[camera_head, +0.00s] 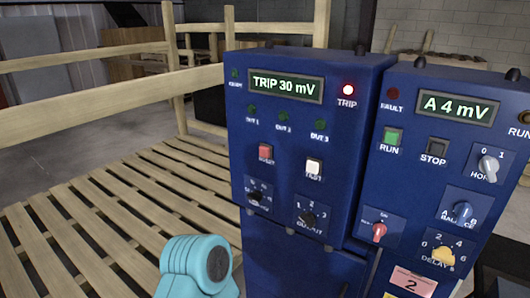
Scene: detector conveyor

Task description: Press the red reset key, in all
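No gripper fingers show in the view.
A white key (313,167) sits right of the red key, with black knobs (308,219) below. The right cabinet's display (458,106) reads "A 4 mV", above a green RUN key (391,137), a STOP key (436,147) and several knobs. A wooden slatted pallet (110,215) lies left.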

